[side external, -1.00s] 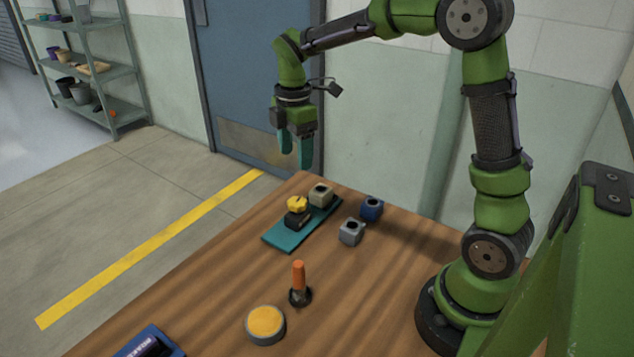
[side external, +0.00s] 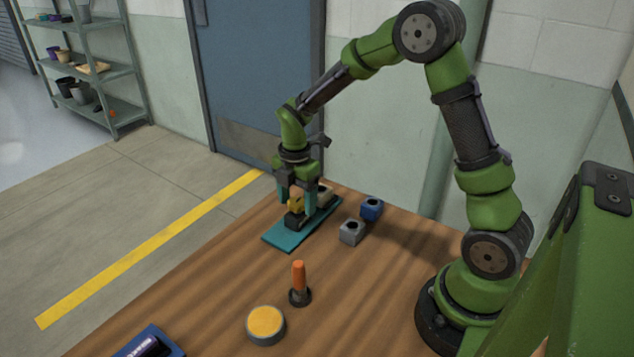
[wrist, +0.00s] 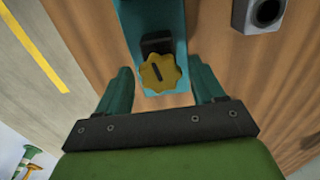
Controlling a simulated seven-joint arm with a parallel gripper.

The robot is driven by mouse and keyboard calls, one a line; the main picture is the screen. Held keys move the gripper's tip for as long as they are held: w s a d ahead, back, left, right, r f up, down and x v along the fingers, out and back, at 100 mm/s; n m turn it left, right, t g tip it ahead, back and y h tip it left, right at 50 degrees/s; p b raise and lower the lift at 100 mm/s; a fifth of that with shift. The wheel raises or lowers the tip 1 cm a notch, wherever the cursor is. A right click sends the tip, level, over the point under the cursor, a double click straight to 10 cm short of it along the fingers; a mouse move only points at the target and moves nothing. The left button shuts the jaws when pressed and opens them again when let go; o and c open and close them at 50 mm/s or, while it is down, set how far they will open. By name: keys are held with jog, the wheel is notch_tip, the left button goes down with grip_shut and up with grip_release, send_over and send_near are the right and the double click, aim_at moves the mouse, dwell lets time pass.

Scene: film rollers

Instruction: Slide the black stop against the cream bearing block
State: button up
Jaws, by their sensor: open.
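The black stop (side external: 294,221) sits on the teal base plate (side external: 285,240), with a yellow lobed knob (side external: 295,204) on top. The cream bearing block (side external: 326,190) stands at the plate's far end, partly hidden behind a finger. My gripper (side external: 297,202) is open and low over the plate, its fingers on either side of the knob. In the wrist view the knob (wrist: 163,73) lies between the two spread fingertips with room on both sides, and the black stop (wrist: 155,44) shows beyond it. The cream block is not visible there.
A grey block (side external: 351,232) and a blue block (side external: 372,208) stand right of the plate. Nearer are an orange-handled tool (side external: 299,283) upright in a dark base and a round yellow-topped disc (side external: 266,325). A blue tray (side external: 150,341) is at the front edge.

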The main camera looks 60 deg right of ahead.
aim_at(298, 212)
jog(key=shift+f, duration=2.05)
jog(key=shift+c, duration=0.5)
